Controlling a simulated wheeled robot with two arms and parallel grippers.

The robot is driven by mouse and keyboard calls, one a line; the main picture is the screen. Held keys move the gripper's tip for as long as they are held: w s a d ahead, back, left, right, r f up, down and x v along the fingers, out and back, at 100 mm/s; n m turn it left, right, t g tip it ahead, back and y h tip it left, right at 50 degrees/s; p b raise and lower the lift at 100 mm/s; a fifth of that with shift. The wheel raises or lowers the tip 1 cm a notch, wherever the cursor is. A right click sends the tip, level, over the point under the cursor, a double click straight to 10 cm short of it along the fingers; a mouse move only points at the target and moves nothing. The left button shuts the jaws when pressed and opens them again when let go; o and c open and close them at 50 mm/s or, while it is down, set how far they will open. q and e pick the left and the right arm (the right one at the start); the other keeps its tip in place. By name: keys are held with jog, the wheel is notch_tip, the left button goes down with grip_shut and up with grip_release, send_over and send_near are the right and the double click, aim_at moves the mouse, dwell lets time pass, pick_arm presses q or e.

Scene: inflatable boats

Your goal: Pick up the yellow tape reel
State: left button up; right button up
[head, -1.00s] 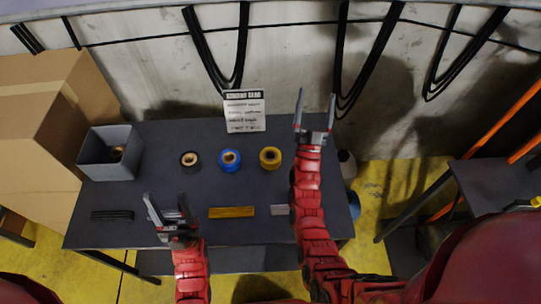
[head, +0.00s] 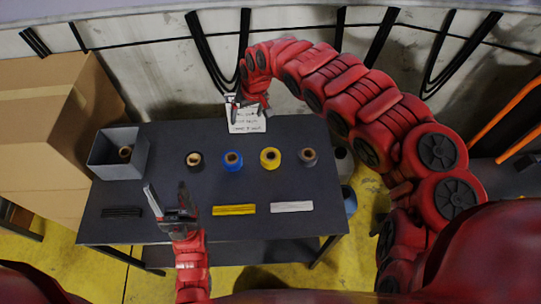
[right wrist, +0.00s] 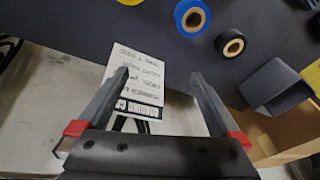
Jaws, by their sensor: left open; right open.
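The yellow tape reel (head: 270,158) stands on the dark table, between the blue reel (head: 233,159) and a grey reel (head: 308,157). In the right wrist view only a sliver of the yellow tape reel (right wrist: 134,2) shows at the top edge. My right gripper (head: 241,103) is open and empty, near the white sign behind the reels, back and left of the yellow one. In the right wrist view its open fingers (right wrist: 160,73) frame the sign. My left gripper (head: 167,200) is open and empty over the front left of the table.
A black reel (head: 194,160) stands left of the blue one. A grey bin (head: 106,165) with a reel inside is at the table's left. Yellow (head: 234,210) and white (head: 291,206) strips and black strips (head: 121,212) lie in front. The white sign (head: 246,122) stands at the back.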

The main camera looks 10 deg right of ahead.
jog(key=g+h, duration=0.2)
send_over(271, 157)
jog(key=s, duration=0.1)
jog(key=f, duration=0.7)
jog(key=a+f, duration=0.1)
jog(key=f, duration=0.2)
jog(key=shift+s+f, duration=0.25)
jog(key=shift+f, duration=0.05)
jog(key=shift+w+f, duration=0.1)
jog(key=shift+f, duration=0.3)
jog(key=shift+d+f+p, duration=0.1)
jog(key=shift+f+p, duration=0.25)
jog(key=shift+p, duration=0.2)
jog(key=f, duration=0.1)
jog(key=s+f+p, duration=0.1)
jog(key=f, duration=0.1)
jog(key=shift+d, duration=0.2)
jog(key=shift+d+f, duration=0.1)
jog(key=shift+f, duration=0.75)
